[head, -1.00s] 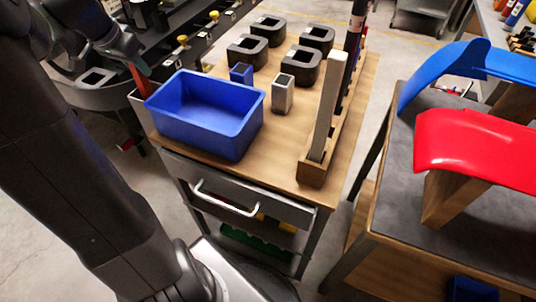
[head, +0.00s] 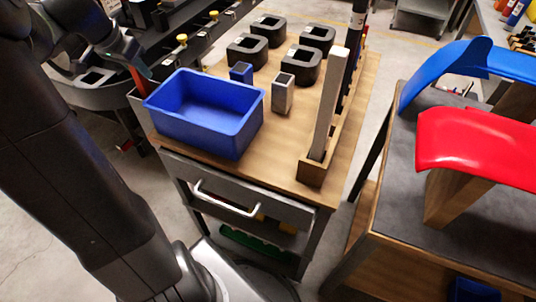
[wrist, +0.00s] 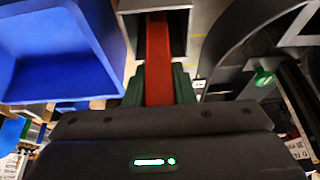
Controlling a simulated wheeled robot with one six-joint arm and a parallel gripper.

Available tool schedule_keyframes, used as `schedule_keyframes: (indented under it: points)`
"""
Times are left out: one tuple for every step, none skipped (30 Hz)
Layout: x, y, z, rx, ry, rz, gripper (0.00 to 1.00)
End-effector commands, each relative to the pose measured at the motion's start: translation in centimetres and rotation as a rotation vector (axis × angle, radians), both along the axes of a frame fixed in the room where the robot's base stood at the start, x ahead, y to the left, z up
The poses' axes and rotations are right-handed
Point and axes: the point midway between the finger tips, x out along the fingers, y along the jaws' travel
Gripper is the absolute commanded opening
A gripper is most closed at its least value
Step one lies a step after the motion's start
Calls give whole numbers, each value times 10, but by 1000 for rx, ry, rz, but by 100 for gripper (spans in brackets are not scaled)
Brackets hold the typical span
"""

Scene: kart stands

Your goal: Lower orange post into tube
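The orange post (head: 138,82) looks red-orange and points down at the left end of the wooden-topped cart in the head view. It also shows in the wrist view (wrist: 158,65), between the green fingers of my gripper (wrist: 158,88), which is shut on it. My gripper (head: 137,68) is partly hidden behind my arm in the head view. A grey square tube (wrist: 128,5) frames the post's far end in the wrist view. In the head view a pale grey tube (head: 141,106) stands below the post, beside the blue bin. I cannot tell how deep the post's end sits.
A blue bin (head: 235,125) stands right beside the tube. The cart top (head: 285,145) also holds black blocks, small blue and grey tubes, and a rack with a tall pale post (head: 329,105). A dark machine (head: 90,85) is at the left. Another bench with red and blue panels stands right.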

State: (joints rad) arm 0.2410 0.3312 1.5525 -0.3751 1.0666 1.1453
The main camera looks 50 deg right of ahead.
Motion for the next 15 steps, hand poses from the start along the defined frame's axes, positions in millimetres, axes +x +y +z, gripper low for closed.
schedule_keyframes:
  points:
    - [0, 0, 0, -1, -1, 0, 32]
    - [0, 0, 0, -1, -1, 0, 38]
    - [0, 0, 0, -1, 0, 0, 46]
    - [0, 0, 0, 0, 0, 0, 48]
    - [0, 0, 0, 0, 0, 0, 48]
    - [0, 0, 0, 0, 0, 0, 48]
    - [0, 0, 0, 0, 0, 0, 48]
    - [0, 0, 0, 0, 0, 0, 48]
    - [0, 0, 0, 0, 0, 0, 48]
    - [0, 0, 0, 1, 1, 0, 48]
    - [0, 0, 0, 1, 1, 0, 48]
    - [0, 0, 0, 1, 0, 0, 48]
    - [0, 1, 2, 0, 0, 0, 48]
    - [0, 1, 3, 0, 0, 0, 48]
    - [-1, 3, 7, 0, -1, 0, 48]
